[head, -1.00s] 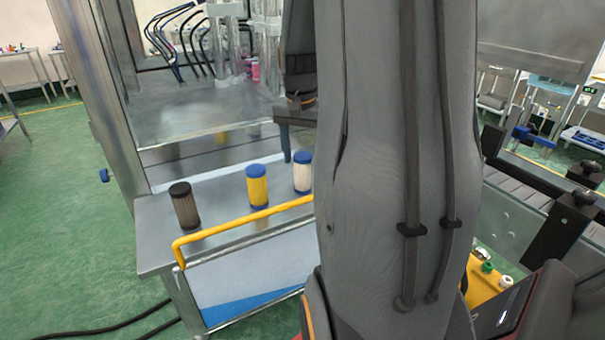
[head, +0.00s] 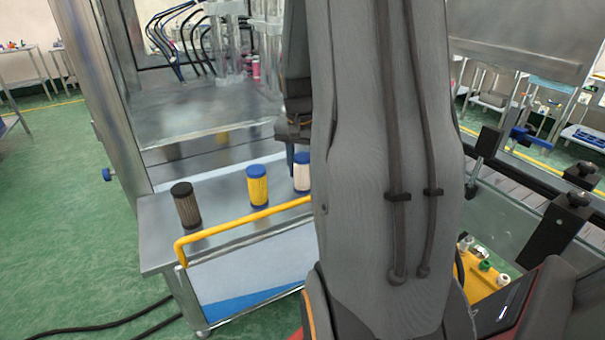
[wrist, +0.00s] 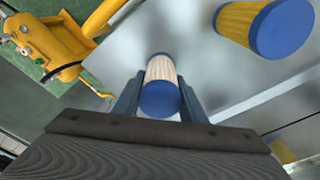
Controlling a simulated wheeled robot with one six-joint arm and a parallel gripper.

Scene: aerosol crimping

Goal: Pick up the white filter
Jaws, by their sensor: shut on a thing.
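The white filter (head: 301,178), a pale pleated cylinder with blue caps, stands upright on the metal bench at the right end of a row of filters; my arm is close beside its right edge. In the wrist view the white filter (wrist: 161,70) sits between the two fingers of my gripper (wrist: 160,84), one on each side. The gripper is shut on it. In the head view only a blue-grey part of the gripper shows behind the filter; the rest is hidden by my arm.
A yellow filter (head: 257,187) stands just left of the white one and also shows in the wrist view (wrist: 265,25). A dark brown filter (head: 187,207) stands further left. A yellow rail (head: 235,230) runs along the bench's front edge. A metal machine frame (head: 105,110) rises at the left.

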